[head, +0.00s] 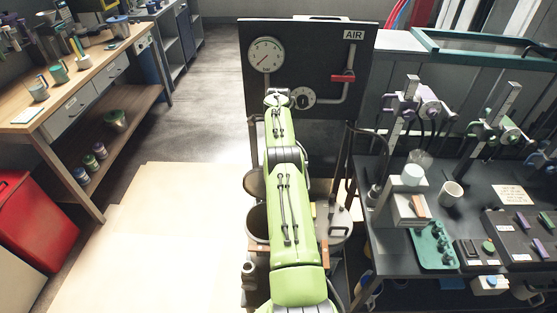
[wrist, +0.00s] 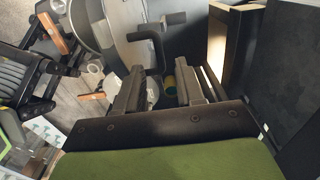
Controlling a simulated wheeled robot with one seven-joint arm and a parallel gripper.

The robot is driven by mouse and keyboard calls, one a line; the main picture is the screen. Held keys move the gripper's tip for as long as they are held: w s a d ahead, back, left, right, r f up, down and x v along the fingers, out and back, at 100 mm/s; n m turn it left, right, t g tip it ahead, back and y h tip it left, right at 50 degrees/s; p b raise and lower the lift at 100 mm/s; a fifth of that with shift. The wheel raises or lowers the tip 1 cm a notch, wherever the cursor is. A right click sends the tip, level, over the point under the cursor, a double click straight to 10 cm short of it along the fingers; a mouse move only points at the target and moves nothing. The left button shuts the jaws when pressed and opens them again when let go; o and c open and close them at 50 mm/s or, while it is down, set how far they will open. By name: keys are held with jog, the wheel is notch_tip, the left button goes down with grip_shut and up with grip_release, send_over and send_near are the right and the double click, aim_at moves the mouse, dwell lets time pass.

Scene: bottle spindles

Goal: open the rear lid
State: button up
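In the head view, a round metal vessel with a dark open mouth (head: 258,222) stands partly behind my green arm. A grey lid surface (head: 336,222) lies flat on the right side. I cannot tell for sure which is the rear lid. In the wrist view, a grey round lid (wrist: 122,24) with a bent black handle (wrist: 151,40) lies beyond my gripper (wrist: 160,72). The fingers are apart, with the handle's end near the gap; contact is unclear. My gripper is hidden in the head view.
A black panel with a gauge (head: 267,55) and a red valve lever (head: 342,77) stands behind the vessel. A dark bench (head: 385,235) with instruments is close on the right. A wooden workbench (head: 60,105) and a red bin (head: 32,225) are left. The floor between is clear.

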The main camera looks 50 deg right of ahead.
notch_tip(320, 180, up, 10)
jog(key=p, duration=0.7)
jog(key=shift+f, duration=0.2)
jog(key=shift+f, duration=0.1)
